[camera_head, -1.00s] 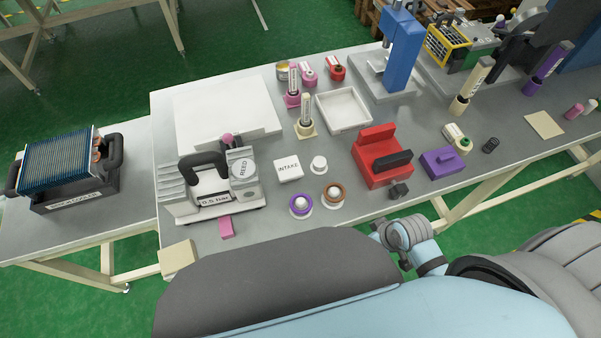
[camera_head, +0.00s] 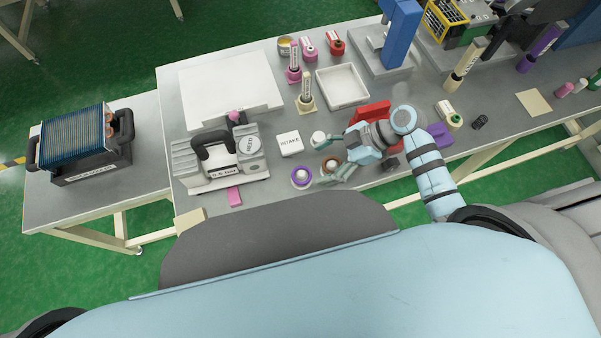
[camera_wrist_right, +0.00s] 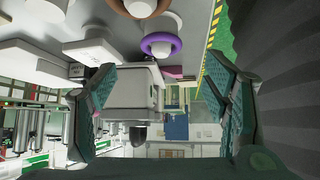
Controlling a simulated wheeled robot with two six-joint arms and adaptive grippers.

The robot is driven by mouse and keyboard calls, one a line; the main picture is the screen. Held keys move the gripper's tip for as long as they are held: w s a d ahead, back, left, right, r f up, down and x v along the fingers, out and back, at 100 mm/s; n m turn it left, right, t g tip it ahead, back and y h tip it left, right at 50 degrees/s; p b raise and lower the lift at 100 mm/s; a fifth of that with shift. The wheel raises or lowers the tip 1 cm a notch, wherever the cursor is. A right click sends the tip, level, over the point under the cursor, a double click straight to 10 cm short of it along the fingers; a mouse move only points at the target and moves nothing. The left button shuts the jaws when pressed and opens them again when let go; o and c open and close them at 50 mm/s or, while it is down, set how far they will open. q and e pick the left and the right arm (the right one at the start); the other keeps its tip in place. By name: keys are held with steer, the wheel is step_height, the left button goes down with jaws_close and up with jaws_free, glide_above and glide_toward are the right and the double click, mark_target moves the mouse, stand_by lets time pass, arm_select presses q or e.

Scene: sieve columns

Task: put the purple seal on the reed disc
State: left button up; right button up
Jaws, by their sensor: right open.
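The purple seal (camera_head: 301,177) is a ring around a white knob on a white base, on the table front. It also shows in the right wrist view (camera_wrist_right: 160,45), beyond and above the gap between the fingers. My left gripper is not in view.
A brown ring (camera_head: 330,161) on a similar base is partly hidden by my right gripper. A white INTAKE block (camera_head: 289,144) and a white knob (camera_head: 318,138) stand behind. My right arm partly covers the red block (camera_head: 372,110).

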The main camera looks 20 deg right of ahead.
mark_target(305, 173)
steer(key=x, duration=0.5)
steer(key=shift+s+a+f, duration=0.1)
steer(key=shift+a+f, duration=0.1)
steer(key=shift+f, duration=0.2)
steer(key=c, duration=0.8)
steer(key=shift+c, duration=0.2)
